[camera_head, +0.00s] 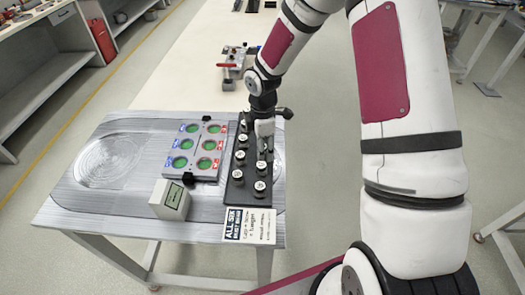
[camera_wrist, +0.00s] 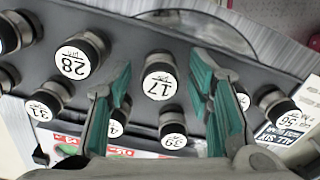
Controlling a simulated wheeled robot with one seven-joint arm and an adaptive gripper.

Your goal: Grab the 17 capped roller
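The roller capped 17 (camera_wrist: 158,80) has a white cap and a dark body and stands in a dark rack (camera_head: 235,191). In the wrist view my gripper (camera_wrist: 161,64) is open, with teal finger pads on the left and right of roller 17 and a visible gap on each side. In the head view my gripper (camera_head: 264,146) points down over the rack and hides part of it. The cap numbers are too small to read there.
Rollers capped 28 (camera_wrist: 79,58) and 39 (camera_wrist: 173,132) stand close to 17, with several others around. A plate with green round spots (camera_head: 196,150), a small box with a display (camera_head: 170,200) and a printed card (camera_head: 250,226) are on the table (camera_head: 110,198). The table's left side is clear.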

